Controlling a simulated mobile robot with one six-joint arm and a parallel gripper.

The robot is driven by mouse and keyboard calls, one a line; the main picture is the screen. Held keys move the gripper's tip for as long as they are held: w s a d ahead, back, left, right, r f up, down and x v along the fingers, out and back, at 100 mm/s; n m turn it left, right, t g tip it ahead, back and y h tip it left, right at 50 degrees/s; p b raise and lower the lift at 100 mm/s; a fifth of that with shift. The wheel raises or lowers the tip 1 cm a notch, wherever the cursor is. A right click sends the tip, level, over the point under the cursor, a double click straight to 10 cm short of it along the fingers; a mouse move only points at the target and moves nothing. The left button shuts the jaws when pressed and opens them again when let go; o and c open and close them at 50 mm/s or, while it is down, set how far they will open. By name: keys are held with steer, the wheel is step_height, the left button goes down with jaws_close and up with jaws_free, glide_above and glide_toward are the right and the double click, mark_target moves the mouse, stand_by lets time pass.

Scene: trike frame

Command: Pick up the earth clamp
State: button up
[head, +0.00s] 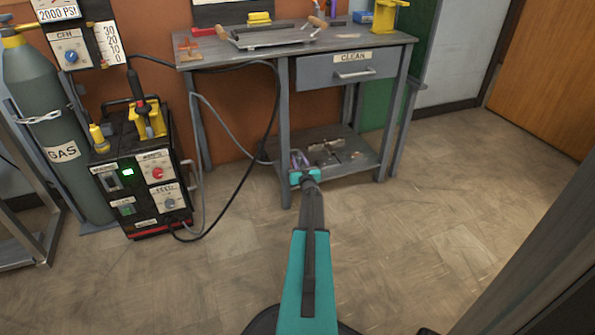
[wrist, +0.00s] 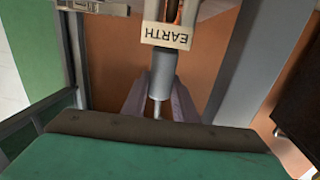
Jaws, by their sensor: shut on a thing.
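The earth clamp (wrist: 165,38) shows in the wrist view at the top centre, as a cream tag reading EARTH upside down above a grey cylinder and a thin rod. My gripper (wrist: 158,92) has its two pale purple fingers on either side of the cylinder and rod, shut on the clamp. The clamp's far end runs out of the top of the picture. In the head view my gripper (head: 300,160) is at the front left of the workbench's lower shelf. The clamp is too small to make out there.
The workbench (head: 370,45) has a CLEAN drawer (head: 352,73) above the lower shelf (head: 355,160), and its front legs flank my gripper. A welding machine (head: 140,175) and a gas cylinder (head: 55,130) stand left. Cables loop between machine and bench. The floor at right is clear.

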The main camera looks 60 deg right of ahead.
steer(key=shift+r, duration=0.2)
steer(key=shift+r+p, duration=1)
steer(key=shift+r, duration=0.25)
steer(key=shift+r+p, duration=0.35)
steer(key=shift+r, duration=0.2)
steer(key=s+d+r+p+v, duration=0.1)
steer(key=p+v, duration=0.4)
steer(key=v, duration=1.1)
steer(key=shift+s+d, duration=0.2)
steer(key=shift+d, duration=0.05)
steer(key=shift+r, duration=0.1)
steer(key=shift+w, duration=0.1)
